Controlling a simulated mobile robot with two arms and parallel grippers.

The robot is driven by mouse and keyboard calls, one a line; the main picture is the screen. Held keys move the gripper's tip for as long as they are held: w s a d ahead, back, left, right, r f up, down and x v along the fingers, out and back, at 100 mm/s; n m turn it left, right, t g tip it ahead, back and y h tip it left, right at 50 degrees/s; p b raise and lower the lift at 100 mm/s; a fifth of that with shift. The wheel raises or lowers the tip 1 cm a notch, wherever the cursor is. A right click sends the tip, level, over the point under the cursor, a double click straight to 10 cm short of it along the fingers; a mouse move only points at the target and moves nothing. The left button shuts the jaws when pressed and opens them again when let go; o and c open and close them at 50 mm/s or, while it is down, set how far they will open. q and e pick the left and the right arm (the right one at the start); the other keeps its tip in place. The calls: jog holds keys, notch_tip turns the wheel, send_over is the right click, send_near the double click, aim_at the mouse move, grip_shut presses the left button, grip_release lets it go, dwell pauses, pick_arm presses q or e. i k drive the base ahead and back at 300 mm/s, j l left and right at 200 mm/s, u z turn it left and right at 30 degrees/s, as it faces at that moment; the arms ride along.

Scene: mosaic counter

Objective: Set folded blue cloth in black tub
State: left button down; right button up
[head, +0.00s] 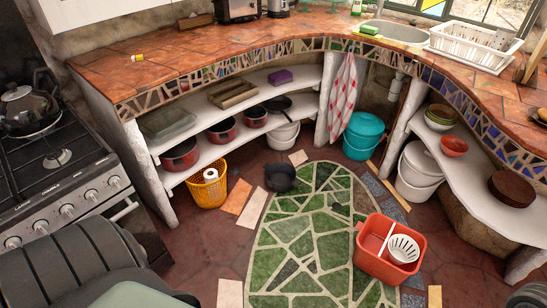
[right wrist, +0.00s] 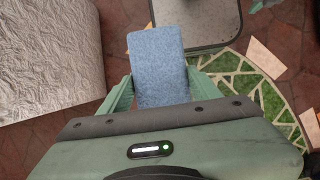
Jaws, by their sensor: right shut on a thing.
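The folded blue cloth (right wrist: 156,48) shows in the right wrist view as a flat, upright-looking rectangle. My right gripper (right wrist: 160,76) is shut on its lower part, with one green finger on each side. The cloth's lower end is hidden behind the gripper body. In the head view, a small round black tub (head: 280,178) sits on the floor at the left edge of the green mosaic. The cloth is not visible in the head view, and the tub cannot be made out in the right wrist view. My left gripper is in neither view.
A red divided basin (head: 367,262) with a white basket stands on the mosaic's right side. A yellow basket (head: 208,190) is left of the tub. Teal (head: 363,135) and white (head: 418,175) buckets stand under the counter. The green mosaic floor (head: 310,210) is mostly clear.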

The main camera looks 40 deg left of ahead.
aim_at(280, 181)
jog(key=i+j+u, duration=1.05)
jog(key=i, duration=0.15)
jog(key=i+j, duration=0.2)
jog(key=i, duration=0.35)
jog(key=i+j, duration=0.2)
jog(key=i, duration=0.35)
